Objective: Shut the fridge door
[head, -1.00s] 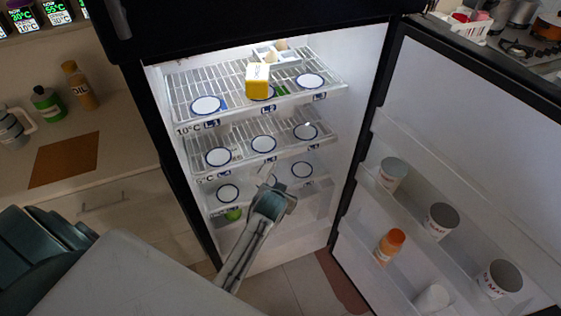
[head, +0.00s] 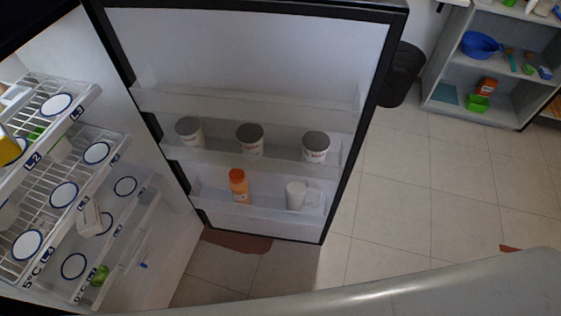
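The fridge door (head: 245,50) stands wide open in the middle of the head view, its inner side facing me. Its shelves hold several lidded tubs, among them a middle tub (head: 249,139), plus an orange bottle (head: 238,186) and a white mug (head: 296,196). The open fridge interior (head: 150,235) is at the left, with wire shelves carrying round blue-rimmed markers. A yellow item (head: 10,149) is cut by the left edge. Neither of my grippers shows in the head view now.
A black bin (head: 402,75) stands behind the door's right edge. A grey shelf unit (head: 433,92) with a blue bowl (head: 480,44) is at the upper right. The tiled floor (head: 420,190) right of the door is clear.

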